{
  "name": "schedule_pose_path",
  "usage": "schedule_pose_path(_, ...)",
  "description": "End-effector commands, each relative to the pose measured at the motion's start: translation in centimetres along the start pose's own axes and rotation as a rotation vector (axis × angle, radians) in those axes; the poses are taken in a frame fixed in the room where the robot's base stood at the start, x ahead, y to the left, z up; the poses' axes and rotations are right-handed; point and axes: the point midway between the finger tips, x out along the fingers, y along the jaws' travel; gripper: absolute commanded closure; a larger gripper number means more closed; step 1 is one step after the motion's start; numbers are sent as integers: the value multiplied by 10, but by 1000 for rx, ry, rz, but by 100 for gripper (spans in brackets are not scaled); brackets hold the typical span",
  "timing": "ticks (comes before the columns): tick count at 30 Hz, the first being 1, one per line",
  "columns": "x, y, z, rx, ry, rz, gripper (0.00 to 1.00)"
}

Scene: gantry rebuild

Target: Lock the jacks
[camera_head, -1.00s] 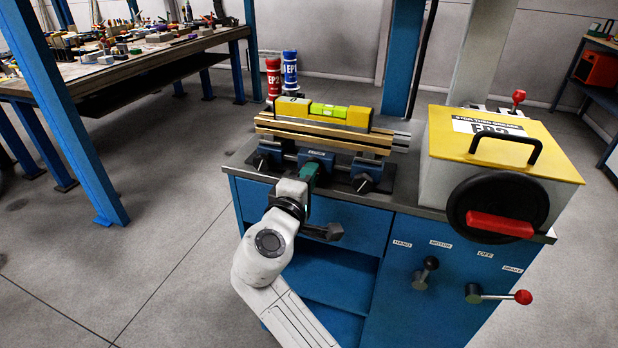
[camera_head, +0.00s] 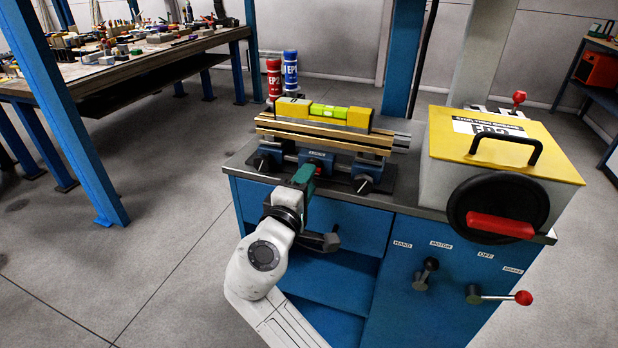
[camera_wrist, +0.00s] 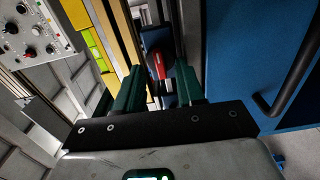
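The jacks are blue blocks with black knobs on a dark base on the blue cabinet. The left knob (camera_head: 265,161) and the right knob (camera_head: 362,184) show on either side of a middle blue block (camera_head: 316,158). My gripper (camera_head: 306,170), with green fingers, is at the front of the middle block. In the wrist view my gripper (camera_wrist: 158,80) is open, its two fingers apart. A dark round part with a red piece (camera_wrist: 158,64) shows beyond and between the fingertips. I cannot tell whether they touch it.
A brass-edged rail (camera_head: 330,137) lies over the jacks, with a yellow level (camera_head: 325,112) on top. A yellow-lidded box (camera_head: 520,145) with a black wheel stands at right. Levers (camera_head: 427,270) stick out of the cabinet front below. Red and blue bottles (camera_head: 273,78) stand behind.

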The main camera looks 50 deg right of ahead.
Motion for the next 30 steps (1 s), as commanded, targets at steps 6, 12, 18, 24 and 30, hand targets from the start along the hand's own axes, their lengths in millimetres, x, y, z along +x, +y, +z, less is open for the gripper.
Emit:
schedule_pose_path(6,-45,0,-1,0,6,-1,62)
schedule_pose_path(12,-75,0,-1,0,5,-1,62)
schedule_pose_path(18,-87,-1,0,0,2,-1,62)
schedule_pose_path(24,-87,-1,0,0,1,-1,62)
schedule_pose_path(30,-87,-1,0,0,2,-1,62)
